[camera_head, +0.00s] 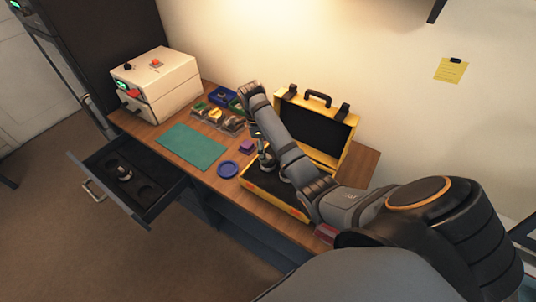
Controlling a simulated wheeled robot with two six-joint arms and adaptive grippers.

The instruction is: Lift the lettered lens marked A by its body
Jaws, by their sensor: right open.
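My right arm reaches in from the lower right, over the open yellow case. My right gripper (267,161) points down beside the case's left part, largely hidden by my forearm. It is open, and I cannot make out anything between its fingers. Small grey parts in the case are partly covered by the arm. A small dark and silver cylindrical piece (124,173) stands in the open drawer, well left of the gripper. No letter is readable, so I cannot tell which piece is the lens marked A. My left gripper is not in view.
The open drawer (163,207) has round recesses. A green mat (192,146), blue round dish (228,169), purple block (246,145), small coloured bins (222,97) and a white box (165,80) are on the table. The case lid (348,138) stands upright behind the arm.

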